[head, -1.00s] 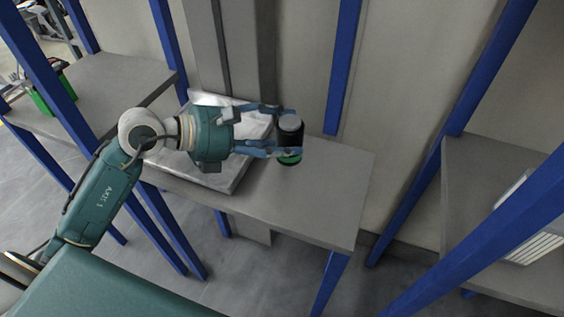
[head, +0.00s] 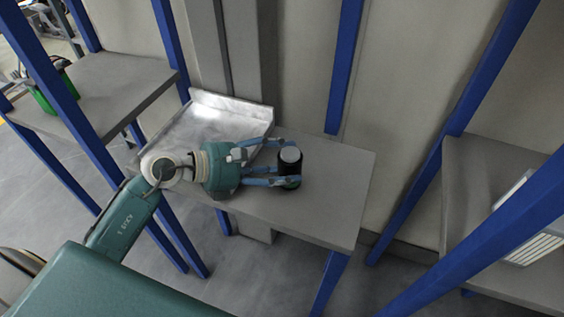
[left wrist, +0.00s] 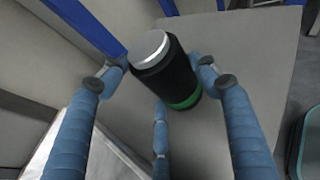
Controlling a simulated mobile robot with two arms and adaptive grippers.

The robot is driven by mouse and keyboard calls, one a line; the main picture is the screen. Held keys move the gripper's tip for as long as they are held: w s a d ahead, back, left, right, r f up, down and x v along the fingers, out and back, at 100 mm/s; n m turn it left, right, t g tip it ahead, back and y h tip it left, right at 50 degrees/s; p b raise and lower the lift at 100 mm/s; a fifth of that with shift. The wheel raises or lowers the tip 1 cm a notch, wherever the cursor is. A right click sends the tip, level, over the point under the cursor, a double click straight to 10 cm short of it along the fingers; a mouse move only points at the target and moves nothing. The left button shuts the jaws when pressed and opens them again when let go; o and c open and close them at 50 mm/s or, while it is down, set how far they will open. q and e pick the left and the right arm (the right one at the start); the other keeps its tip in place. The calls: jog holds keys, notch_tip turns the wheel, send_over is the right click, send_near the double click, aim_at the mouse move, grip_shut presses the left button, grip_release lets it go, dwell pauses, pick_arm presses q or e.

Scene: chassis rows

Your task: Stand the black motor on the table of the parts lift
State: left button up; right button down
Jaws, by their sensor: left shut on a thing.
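The black motor (head: 290,171) is a dark upright cylinder with a silver top and a green band near its base. My left gripper (head: 283,162) is shut on it, with blue fingers on both sides. The motor is over the right part of a grey table (head: 335,190) in front of a grey column; I cannot tell whether its base touches the top. The left wrist view shows the motor (left wrist: 166,72) between the fingers (left wrist: 160,82), with the green band (left wrist: 186,101) low on it. My right gripper is not in view.
A shiny metal tray (head: 213,112) with a raised rim lies on the left part of the table. Blue posts (head: 345,65) stand around. A left shelf (head: 110,85) holds a green crate (head: 50,95). A right shelf (head: 475,190) holds a pale slatted thing (head: 530,245).

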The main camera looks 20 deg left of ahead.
pick_arm(q)
jog(key=shift+r, duration=0.1)
jog(key=o, duration=1.5)
jog(key=shift+f, duration=0.25)
jog(key=shift+o, duration=0.8)
jog(key=shift+r, duration=0.1)
jog(key=shift+r, duration=0.1)
jog(key=shift+s+a, duration=0.1)
jog(key=b+v, duration=0.2)
jog(key=v, duration=0.9)
jog(key=shift+s+a+r+b, duration=0.15)
jog(key=shift+s+a+b, duration=0.1)
jog(key=shift+b, duration=0.15)
